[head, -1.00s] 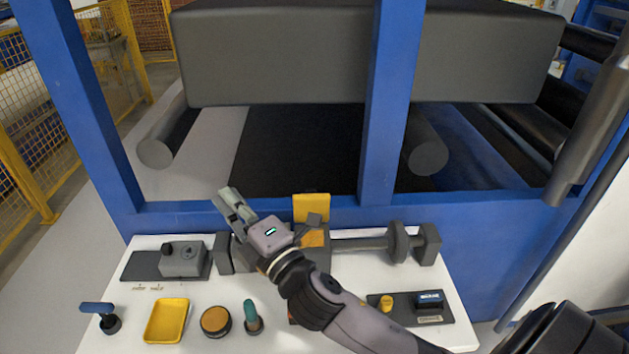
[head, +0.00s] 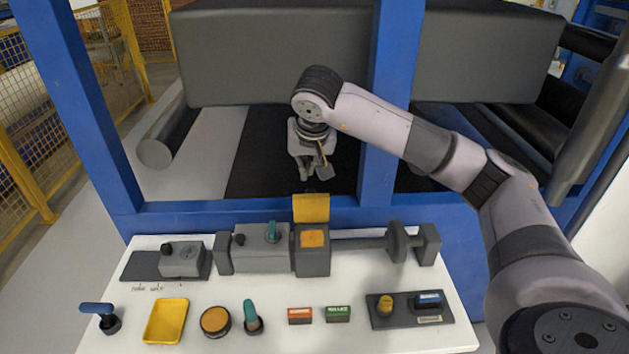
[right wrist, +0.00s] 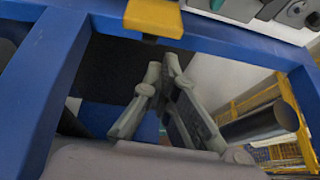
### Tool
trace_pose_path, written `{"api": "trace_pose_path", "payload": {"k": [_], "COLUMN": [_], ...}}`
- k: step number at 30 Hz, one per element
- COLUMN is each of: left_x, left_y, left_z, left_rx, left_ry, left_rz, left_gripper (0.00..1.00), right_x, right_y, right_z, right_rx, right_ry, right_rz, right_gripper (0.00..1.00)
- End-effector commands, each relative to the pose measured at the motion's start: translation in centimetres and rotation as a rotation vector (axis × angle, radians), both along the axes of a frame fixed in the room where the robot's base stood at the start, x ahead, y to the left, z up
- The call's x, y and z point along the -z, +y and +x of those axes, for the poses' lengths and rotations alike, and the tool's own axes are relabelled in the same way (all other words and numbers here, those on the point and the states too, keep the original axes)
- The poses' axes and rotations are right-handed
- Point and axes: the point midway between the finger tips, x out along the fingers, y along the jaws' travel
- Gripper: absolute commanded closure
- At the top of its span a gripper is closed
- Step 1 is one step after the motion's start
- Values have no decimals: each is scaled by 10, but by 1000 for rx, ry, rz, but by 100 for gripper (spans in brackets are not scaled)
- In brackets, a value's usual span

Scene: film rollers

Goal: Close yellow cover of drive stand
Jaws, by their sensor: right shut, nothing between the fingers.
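The drive stand (head: 262,258) is a grey unit with a teal knob on the white table. Its yellow cover (head: 311,208) stands raised at the back of the grey block, above a yellow-topped face (head: 313,239). The cover also shows at the top of the right wrist view (right wrist: 153,17). My right gripper (head: 308,177) hangs behind and above the cover, past the blue crossbeam, pointing down, apart from the cover. In the right wrist view its fingers (right wrist: 170,62) come together at the tips with nothing between them. My left gripper is not in view.
A blue upright (head: 385,100) and blue crossbeam (head: 240,206) frame the large grey rollers behind the table. A yellow tray (head: 166,320), round knob (head: 215,321), red block (head: 300,316), green block (head: 338,314) and control panel (head: 410,308) lie along the front. A shaft (head: 360,243) runs right from the stand.

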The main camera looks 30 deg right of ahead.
Motion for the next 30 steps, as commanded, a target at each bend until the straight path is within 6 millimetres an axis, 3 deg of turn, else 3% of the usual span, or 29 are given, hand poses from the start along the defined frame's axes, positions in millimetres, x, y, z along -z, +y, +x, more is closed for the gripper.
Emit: {"api": "trace_pose_path", "payload": {"k": [1, 5, 19, 30], "left_x": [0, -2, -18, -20], "left_y": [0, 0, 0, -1], "left_z": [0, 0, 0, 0], "left_rx": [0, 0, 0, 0], "left_ry": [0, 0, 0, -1], "left_rz": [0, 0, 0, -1], "left_gripper": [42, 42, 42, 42], "right_x": [-5, -3, 66, 81], "right_y": [-12, -23, -39, -43], "right_z": [-1, -1, 29, 36], "right_rx": [13, 24, 23, 20], "right_ry": [4, 16, 17, 13], "right_rz": [-37, -72, -64, -66], "right_gripper": [100, 100, 100, 100]}}
